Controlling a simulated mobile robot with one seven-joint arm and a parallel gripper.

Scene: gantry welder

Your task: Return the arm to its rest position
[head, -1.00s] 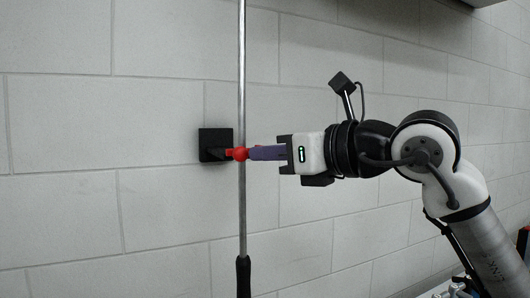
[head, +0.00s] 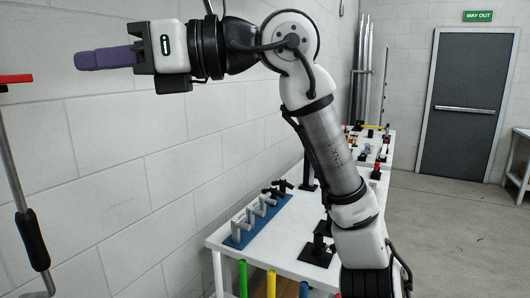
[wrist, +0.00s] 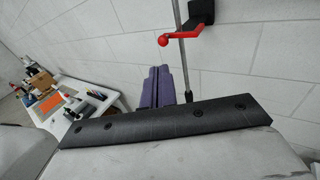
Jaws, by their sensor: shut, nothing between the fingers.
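My gripper (head: 80,60) is at the upper left of the head view, with its purple fingers pointing left. The fingers are together and nothing is between them. A red lever piece (head: 16,79) shows at the left edge, apart from the fingertips. A metal rod with a black grip (head: 33,240) hangs below it. In the wrist view, the purple fingers of my gripper (wrist: 161,72) lie side by side. The red lever (wrist: 185,35) with a ball end and its black wall bracket (wrist: 201,12) are beyond the fingertips. My arm is raised and bent at the elbow.
A white table (head: 285,245) stands along the wall below my arm, with a blue-based clamp rack (head: 256,222) and several coloured handles at its front. A dark door (head: 460,103) and open floor (head: 455,235) lie at the right.

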